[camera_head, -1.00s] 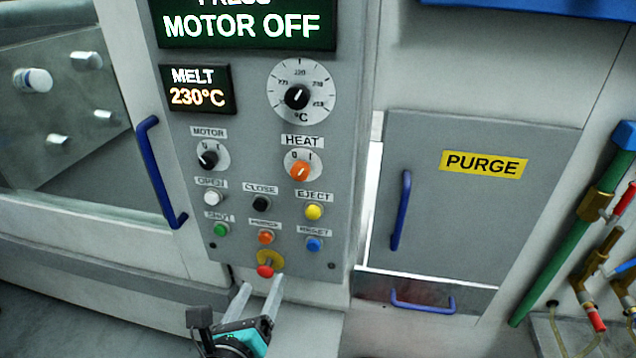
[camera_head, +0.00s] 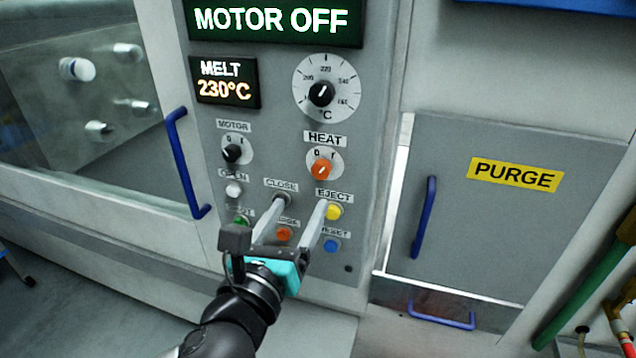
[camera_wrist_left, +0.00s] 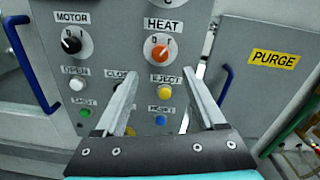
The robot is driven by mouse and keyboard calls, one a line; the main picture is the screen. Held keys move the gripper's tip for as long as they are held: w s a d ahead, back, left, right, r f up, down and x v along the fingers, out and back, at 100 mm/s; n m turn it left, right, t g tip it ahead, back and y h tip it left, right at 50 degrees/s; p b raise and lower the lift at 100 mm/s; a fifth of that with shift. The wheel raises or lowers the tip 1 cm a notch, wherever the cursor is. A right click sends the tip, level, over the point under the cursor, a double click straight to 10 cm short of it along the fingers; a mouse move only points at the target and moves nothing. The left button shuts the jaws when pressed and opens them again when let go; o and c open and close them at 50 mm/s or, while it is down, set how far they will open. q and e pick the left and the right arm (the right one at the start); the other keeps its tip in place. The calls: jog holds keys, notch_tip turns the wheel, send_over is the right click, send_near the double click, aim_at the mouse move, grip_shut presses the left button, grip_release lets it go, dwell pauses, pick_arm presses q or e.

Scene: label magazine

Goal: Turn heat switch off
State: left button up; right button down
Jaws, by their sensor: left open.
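The heat switch (camera_head: 321,169) is an orange knob on a white dial under the HEAT label, on the grey control panel. Its pointer line tilts to the upper right, towards the I mark. It also shows in the left wrist view (camera_wrist_left: 159,52), above and between the fingers. My left gripper (camera_head: 303,205) is open and empty, below the heat switch and in front of the button rows. Its fingers point up at the panel and partly cover the buttons. I cannot tell how far the fingertips are from the panel. My right gripper is not in view.
The black motor switch (camera_head: 232,153) is left of the heat switch. The yellow eject button (camera_head: 333,212) is by the right finger. A temperature dial (camera_head: 322,92) is above. Blue handles stand left (camera_head: 186,165) and right (camera_head: 424,217) of the panel.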

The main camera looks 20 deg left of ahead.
aim_at(319, 172)
pick_arm(q)
jog(key=w+p, duration=0.1)
jog(key=w, duration=0.9)
jog(key=shift+w, duration=0.4)
jog(key=shift+c, duration=0.4)
grip_shut()
